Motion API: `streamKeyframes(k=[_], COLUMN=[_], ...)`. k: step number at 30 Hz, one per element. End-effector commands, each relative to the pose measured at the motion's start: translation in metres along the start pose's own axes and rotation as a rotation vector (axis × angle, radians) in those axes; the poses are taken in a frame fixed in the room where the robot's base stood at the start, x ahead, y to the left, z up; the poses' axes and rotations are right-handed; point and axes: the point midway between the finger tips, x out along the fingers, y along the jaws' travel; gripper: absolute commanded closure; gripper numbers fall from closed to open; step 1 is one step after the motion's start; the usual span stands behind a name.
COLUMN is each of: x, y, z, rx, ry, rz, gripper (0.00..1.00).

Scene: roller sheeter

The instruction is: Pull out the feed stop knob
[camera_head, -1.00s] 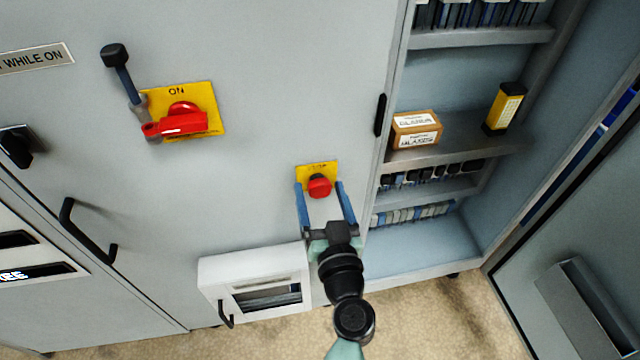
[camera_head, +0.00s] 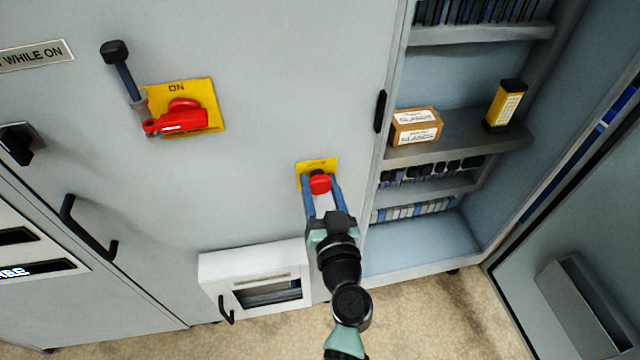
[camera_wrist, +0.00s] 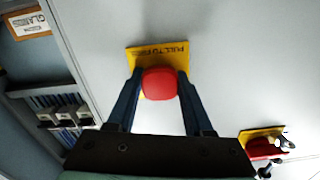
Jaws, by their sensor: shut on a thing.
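The feed stop knob (camera_head: 320,183) is a round red knob on a small yellow plate (camera_head: 317,163) on the grey cabinet front. My gripper (camera_head: 321,186) is shut on the knob, with one blue finger on each side of it. In the wrist view the knob (camera_wrist: 159,83) sits between the two fingers (camera_wrist: 159,88), in front of the yellow plate (camera_wrist: 146,50) with partly readable lettering "PULL TO". The knob's stem is hidden behind its head in the wrist view.
A red rotary switch (camera_head: 180,120) on a yellow plate, with a dark lever (camera_head: 122,75) beside it, is at upper left. A white box (camera_head: 255,270) with a window juts out below the knob. Open shelves (camera_head: 455,135) hold a carton (camera_head: 416,126) at right.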

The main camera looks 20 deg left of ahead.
Motion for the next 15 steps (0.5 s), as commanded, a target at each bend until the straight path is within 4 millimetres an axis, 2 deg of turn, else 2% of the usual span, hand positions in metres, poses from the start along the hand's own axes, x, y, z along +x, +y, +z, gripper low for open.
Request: streamKeyframes(k=[8, 15], x=[-0.001, -0.011], y=[0.000, 0.000], z=[0.001, 0.002], rx=[-0.001, 0.000], ry=[0.000, 0.000], rz=[0.000, 0.000], gripper=[1.00, 1.00])
